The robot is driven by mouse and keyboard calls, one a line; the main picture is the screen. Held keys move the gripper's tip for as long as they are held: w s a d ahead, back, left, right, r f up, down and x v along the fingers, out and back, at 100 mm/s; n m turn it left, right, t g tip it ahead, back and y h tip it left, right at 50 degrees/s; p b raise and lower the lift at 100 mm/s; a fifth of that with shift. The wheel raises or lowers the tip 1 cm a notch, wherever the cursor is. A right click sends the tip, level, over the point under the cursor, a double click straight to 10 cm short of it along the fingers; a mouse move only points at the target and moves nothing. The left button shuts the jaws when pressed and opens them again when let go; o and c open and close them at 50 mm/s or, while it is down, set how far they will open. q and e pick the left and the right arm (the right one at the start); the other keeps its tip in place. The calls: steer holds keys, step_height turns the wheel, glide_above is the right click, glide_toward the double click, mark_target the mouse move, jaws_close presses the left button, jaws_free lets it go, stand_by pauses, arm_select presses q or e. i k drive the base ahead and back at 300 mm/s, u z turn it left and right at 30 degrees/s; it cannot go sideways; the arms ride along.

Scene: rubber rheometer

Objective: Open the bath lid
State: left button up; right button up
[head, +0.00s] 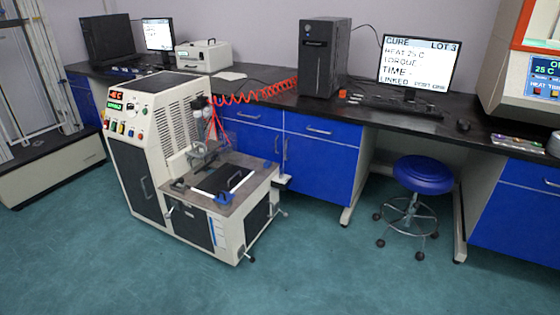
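A cream floor-standing machine (150,150) stands left of centre. A low bench section with a dark grey top (255,168) projects from its front right side. What looks like the bath lid (216,180) is a flat pale and dark panel set in that top, with a black bar handle (238,180) on it. The panel appears to lie flat; it is too small to see whether any gap is open at its edge. A blue piece (223,197) sits at its near corner. Neither of my grippers shows in the head view.
A tower with red and clear parts (203,118) rises behind the panel, and a coiled red hose (262,93) runs to the right. Blue cabinets (325,150) stand behind. A blue stool (424,174) is at right. The green floor (320,265) in front is clear.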

mark_target(225, 177)
steer(key=z, duration=0.45)
steer(key=i, duration=1.95)
steer(key=u, duration=1.15)
steer(key=i, duration=1)
steer(key=u, duration=1.15)
